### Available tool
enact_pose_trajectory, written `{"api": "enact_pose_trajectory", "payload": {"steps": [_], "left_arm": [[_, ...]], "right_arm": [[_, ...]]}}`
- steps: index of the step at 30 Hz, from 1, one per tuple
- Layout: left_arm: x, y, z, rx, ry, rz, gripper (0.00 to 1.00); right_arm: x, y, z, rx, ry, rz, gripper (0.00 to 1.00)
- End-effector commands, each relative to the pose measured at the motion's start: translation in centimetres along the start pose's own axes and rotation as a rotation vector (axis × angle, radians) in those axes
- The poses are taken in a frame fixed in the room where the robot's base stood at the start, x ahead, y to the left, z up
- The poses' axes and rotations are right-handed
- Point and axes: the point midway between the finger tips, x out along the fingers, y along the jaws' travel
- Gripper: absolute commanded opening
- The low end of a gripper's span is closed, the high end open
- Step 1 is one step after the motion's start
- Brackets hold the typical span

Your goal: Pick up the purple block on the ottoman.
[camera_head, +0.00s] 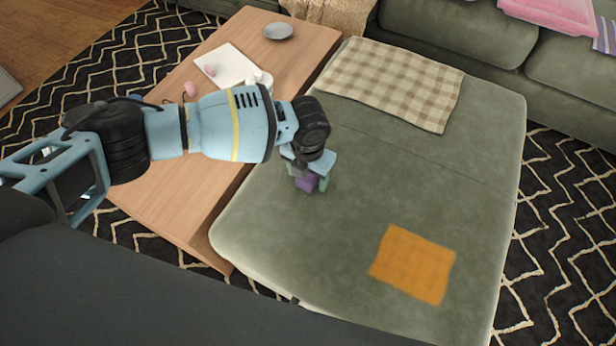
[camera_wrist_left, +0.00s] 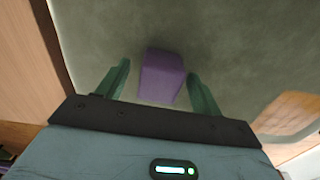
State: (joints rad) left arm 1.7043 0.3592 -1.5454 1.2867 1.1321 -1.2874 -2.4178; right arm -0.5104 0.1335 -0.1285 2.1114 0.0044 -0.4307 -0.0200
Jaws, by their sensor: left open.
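The purple block (camera_head: 306,183) sits on the green ottoman (camera_head: 370,200), near its left side. It also shows in the left wrist view (camera_wrist_left: 161,75), where it stands between the two fingers, with a gap to each. My left gripper (camera_head: 310,184) is open and right at the block, coming down over it from above, with the wrist covering part of it. In the left wrist view the left gripper (camera_wrist_left: 160,88) has its green fingers spread on both sides of the block. My right gripper is in neither view.
An orange cloth (camera_head: 414,264) lies on the ottoman's near right part, and a checkered cloth (camera_head: 392,84) at its far end. A wooden table (camera_head: 180,195) adjoins the left side, with a grey plate (camera_head: 278,31) and small pink items (camera_head: 190,89). A sofa (camera_head: 455,30) stands behind.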

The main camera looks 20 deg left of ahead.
Motion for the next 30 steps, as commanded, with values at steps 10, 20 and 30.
{"api": "enact_pose_trajectory", "payload": {"steps": [10,20,30], "left_arm": [[-0.1,0.0,0.0,0.000,0.000,0.000,0.35],[-0.1,0.0,0.0,-0.001,-0.001,0.000,0.18],[-2.3,0.0,0.0,-0.001,-0.002,-0.001,0.18]], "right_arm": [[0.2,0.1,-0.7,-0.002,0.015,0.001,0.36],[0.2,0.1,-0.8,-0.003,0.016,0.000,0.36],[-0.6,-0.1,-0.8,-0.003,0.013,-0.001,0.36]]}}
